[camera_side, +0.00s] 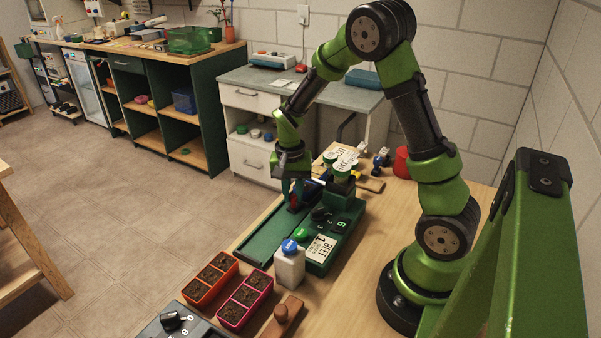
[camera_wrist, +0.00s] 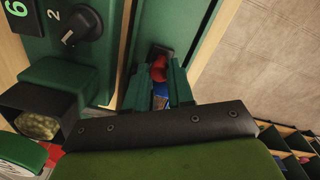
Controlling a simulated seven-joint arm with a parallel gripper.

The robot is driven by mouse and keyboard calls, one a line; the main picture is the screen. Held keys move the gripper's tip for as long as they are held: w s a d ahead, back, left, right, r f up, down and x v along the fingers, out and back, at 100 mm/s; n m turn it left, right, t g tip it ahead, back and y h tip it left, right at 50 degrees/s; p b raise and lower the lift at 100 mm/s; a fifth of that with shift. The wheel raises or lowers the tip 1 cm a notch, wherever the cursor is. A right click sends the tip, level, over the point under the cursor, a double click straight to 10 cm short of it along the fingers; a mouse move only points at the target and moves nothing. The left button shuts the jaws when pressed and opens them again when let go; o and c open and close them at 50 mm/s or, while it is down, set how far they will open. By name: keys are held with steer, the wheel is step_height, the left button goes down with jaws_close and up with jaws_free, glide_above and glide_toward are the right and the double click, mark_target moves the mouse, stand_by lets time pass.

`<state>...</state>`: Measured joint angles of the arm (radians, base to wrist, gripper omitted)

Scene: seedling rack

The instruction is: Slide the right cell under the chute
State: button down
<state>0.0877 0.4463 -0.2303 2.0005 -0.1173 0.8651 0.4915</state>
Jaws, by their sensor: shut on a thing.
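A green seeding machine (camera_side: 318,256) stands on the bench, with a long flat green channel (camera_side: 262,243) along its left side. My gripper (camera_side: 294,204) is low at the far end of this channel. In the wrist view my gripper (camera_wrist: 156,72) is shut on a small red and blue piece (camera_wrist: 159,69), with a dark part just beyond it. Whether this piece belongs to a sliding cell I cannot tell. A dark open-ended box (camera_wrist: 40,118), apparently the chute, holds pale green grains beside the channel. The right cell cannot be clearly made out.
An orange tray (camera_side: 197,292) and a pink tray (camera_side: 233,318), both with soil-filled cells, stand in front of the machine. A white bottle with a blue cap (camera_side: 290,268) and a wooden tool (camera_side: 282,316) are close by. A red cup (camera_side: 402,162) stands at the back.

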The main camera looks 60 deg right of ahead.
steer(key=c, duration=1.2)
jaws_free()
steer(key=shift+d, duration=0.35)
steer(key=shift+o, duration=1.1)
steer(key=shift+a, duration=0.1)
steer(key=shift+r, duration=0.15)
step_height(320, 180, up, 17)
steer(key=shift+w+a+f, duration=0.2)
steer(key=shift+w, duration=0.1)
